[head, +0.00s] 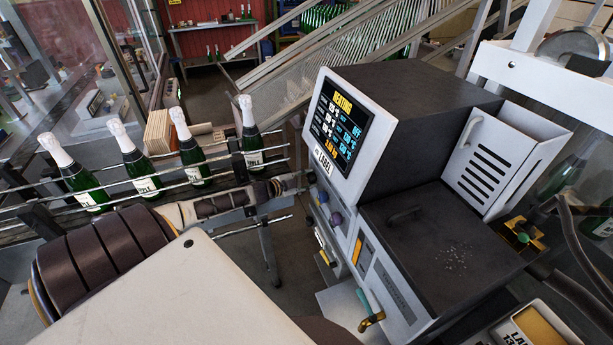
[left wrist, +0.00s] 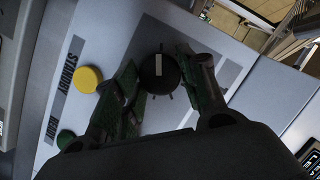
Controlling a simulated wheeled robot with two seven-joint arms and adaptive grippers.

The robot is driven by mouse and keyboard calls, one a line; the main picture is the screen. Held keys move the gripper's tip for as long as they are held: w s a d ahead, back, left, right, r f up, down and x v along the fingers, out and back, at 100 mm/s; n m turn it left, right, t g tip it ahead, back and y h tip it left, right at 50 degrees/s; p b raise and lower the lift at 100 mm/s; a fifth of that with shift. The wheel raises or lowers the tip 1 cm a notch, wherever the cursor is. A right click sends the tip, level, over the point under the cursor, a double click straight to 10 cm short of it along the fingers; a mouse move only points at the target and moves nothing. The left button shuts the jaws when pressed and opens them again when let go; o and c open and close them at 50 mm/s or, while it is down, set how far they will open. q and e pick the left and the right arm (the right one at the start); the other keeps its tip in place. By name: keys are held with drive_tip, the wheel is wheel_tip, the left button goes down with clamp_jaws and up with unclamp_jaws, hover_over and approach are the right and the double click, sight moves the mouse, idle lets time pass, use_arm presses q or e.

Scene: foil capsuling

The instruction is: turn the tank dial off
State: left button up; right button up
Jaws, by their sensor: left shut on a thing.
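The tank dial (left wrist: 160,73) is a round black knob with a pale pointer bar, on a grey panel in the left wrist view. The bar stands close to upright in that picture. My left gripper (left wrist: 158,70) is shut on the dial, with a green-padded finger on either side of it. In the head view my left gripper (head: 300,183) reaches the left side of the white and black machine (head: 428,190), and the dial cannot be made out there. My right gripper is not in view.
A yellow button (left wrist: 88,79) and a green button (left wrist: 66,139) sit beside the dial. The machine's screen (head: 340,126) reads "HEATING". A purple knob (head: 336,219) is below the screen. Foil-topped bottles (head: 138,167) stand along a railed conveyor (head: 270,153) on the left.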

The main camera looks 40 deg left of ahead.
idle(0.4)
use_arm(q)
drive_tip(key=o, duration=0.9)
drive_tip(key=shift+o, duration=0.7)
drive_tip(key=shift+s+a, duration=0.1)
drive_tip(key=shift+s, duration=0.1)
drive_tip(key=v, duration=1.1)
drive_tip(key=shift+s+r, duration=0.15)
drive_tip(key=shift+r, duration=0.05)
idle(0.4)
drive_tip(key=shift+a, duration=0.1)
